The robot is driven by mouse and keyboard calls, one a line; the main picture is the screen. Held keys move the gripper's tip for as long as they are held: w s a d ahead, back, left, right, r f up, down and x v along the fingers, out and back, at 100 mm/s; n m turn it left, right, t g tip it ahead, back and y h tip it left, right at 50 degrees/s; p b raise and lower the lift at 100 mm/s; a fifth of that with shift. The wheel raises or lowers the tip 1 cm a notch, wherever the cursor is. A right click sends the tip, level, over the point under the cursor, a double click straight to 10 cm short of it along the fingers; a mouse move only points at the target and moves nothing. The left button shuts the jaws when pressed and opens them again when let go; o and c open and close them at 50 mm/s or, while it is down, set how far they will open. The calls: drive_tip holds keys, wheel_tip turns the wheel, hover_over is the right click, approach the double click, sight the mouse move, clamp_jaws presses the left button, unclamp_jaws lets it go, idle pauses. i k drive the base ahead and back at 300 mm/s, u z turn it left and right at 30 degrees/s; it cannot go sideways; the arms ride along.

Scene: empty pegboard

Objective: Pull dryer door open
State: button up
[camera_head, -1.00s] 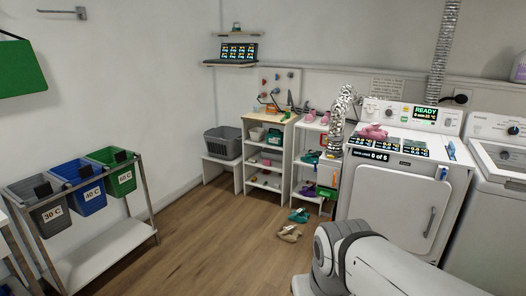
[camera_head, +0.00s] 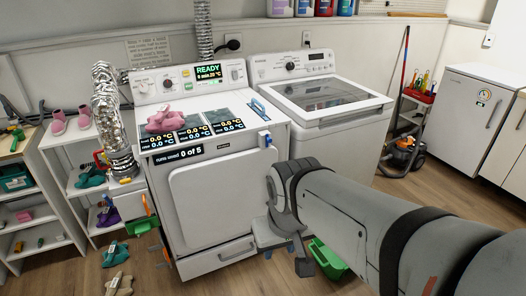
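The dryer is the white machine at centre left, with a READY display on its panel. Its door (camera_head: 215,205) is a large pale panel on the front and looks shut. In the current view my arm crosses in front of the dryer's right side, and the door's handle cannot be seen; it is probably behind my arm. My gripper cannot be made out; only my arm's links and a rounded joint show, near the door's right edge. I cannot tell whether anything touches the door.
A top-loading washer (camera_head: 320,90) stands right of the dryer. A silver duct (camera_head: 110,120) and white shelves stand left. Sandals (camera_head: 117,284) lie on the floor at lower left. A green bin (camera_head: 328,258) is on the floor below my arm. A vacuum (camera_head: 404,152) stands further right.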

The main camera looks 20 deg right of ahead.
sight(216, 199)
drive_tip(key=z, duration=0.4)
drive_tip(key=i, duration=0.95)
drive_tip(key=z, duration=0.3)
drive_tip(key=k, duration=0.8)
drive_tip(key=z, duration=0.2)
drive_tip(key=i, duration=0.8)
drive_tip(key=u, duration=0.05)
